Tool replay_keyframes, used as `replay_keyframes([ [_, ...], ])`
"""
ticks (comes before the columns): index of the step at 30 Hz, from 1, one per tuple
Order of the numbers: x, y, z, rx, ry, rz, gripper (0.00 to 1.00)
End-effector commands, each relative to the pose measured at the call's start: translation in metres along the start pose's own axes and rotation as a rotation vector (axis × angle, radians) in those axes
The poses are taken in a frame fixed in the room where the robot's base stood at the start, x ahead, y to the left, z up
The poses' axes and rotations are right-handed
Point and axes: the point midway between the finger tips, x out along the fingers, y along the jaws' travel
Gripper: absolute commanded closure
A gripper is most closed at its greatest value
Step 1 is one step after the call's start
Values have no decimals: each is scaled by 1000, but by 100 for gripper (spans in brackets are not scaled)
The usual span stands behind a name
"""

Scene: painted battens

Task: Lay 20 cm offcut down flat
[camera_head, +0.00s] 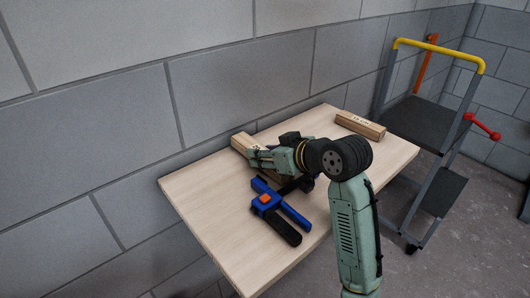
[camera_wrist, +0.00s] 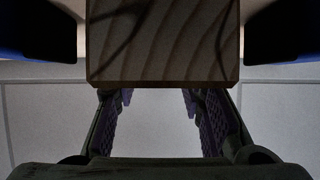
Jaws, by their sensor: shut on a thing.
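A pale wooden offcut (camera_head: 242,142) is at the back-left of the table, partly hidden by my gripper (camera_head: 256,157). My gripper is shut on it. In the wrist view the offcut's end grain (camera_wrist: 163,45) fills the top middle, between the two finger sides of my gripper (camera_wrist: 160,100). I cannot tell whether the offcut touches the table. A second wooden offcut (camera_head: 360,124) lies flat near the back-right edge, with dark writing on it too small to read.
The pale wooden table (camera_head: 205,205) stands against a grey block wall. A blue and black clamp (camera_head: 272,206) with an orange part lies in front of my gripper.

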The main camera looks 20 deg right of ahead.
Motion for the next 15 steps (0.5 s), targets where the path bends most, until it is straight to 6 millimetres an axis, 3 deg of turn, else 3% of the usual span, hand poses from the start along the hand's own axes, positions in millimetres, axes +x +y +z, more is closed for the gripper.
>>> replay_keyframes([
  [12,3,0,6,-1,1,-1,95],
  [13,3,0,6,-1,0,0,63],
  [15,3,0,5,-1,0,0,59],
])
